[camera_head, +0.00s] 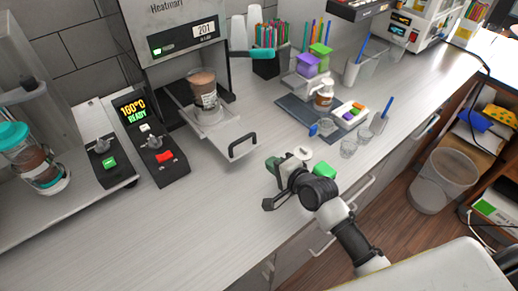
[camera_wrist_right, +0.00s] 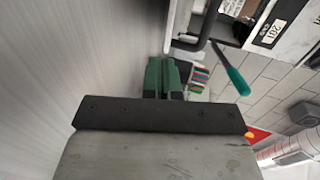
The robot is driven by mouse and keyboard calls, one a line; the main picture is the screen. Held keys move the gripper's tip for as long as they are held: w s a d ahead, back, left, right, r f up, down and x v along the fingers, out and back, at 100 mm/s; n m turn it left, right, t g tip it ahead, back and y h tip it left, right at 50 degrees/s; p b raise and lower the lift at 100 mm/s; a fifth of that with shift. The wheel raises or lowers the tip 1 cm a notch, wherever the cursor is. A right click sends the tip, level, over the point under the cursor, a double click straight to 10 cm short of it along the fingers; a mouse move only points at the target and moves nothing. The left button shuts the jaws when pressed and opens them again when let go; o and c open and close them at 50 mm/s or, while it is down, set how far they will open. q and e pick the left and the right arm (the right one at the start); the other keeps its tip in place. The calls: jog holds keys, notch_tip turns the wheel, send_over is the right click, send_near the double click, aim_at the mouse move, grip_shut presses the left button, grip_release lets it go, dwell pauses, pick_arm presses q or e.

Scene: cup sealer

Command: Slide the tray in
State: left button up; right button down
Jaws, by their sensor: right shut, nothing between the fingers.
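The sealer's tray (camera_head: 228,128) is slid out of the sealer (camera_head: 185,45) over the counter, with a dark handle (camera_head: 243,146) at its front. A clear cup with brown contents (camera_head: 203,92) stands upright in the tray. My right gripper (camera_head: 274,167) is shut and empty, in front of the handle and apart from it. In the right wrist view, my green fingertips (camera_wrist_right: 167,75) are together, and the dark handle (camera_wrist_right: 205,28) shows beyond them. My left gripper is not in view.
The sealer's teal-ended lever (camera_head: 262,54) sticks out to the right. A control box with a red switch (camera_head: 165,157) stands left of the tray. A dark mat (camera_head: 292,104) with small containers and clear cups lies to the right.

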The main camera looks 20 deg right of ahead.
aim_at(227, 120)
jog(key=x, duration=0.2)
jog(key=p+x, duration=0.1)
jog(key=r+x, duration=0.1)
jog(key=x, duration=0.1)
jog(key=shift+w+a+f, duration=0.15)
jog(key=shift+w, duration=0.3)
jog(key=shift+w+a, duration=0.15)
jog(key=shift+w, duration=0.15)
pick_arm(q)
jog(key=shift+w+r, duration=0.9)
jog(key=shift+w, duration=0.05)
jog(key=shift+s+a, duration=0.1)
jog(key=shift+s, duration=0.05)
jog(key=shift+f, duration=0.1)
pick_arm(e)
jog(key=shift+w, duration=0.1)
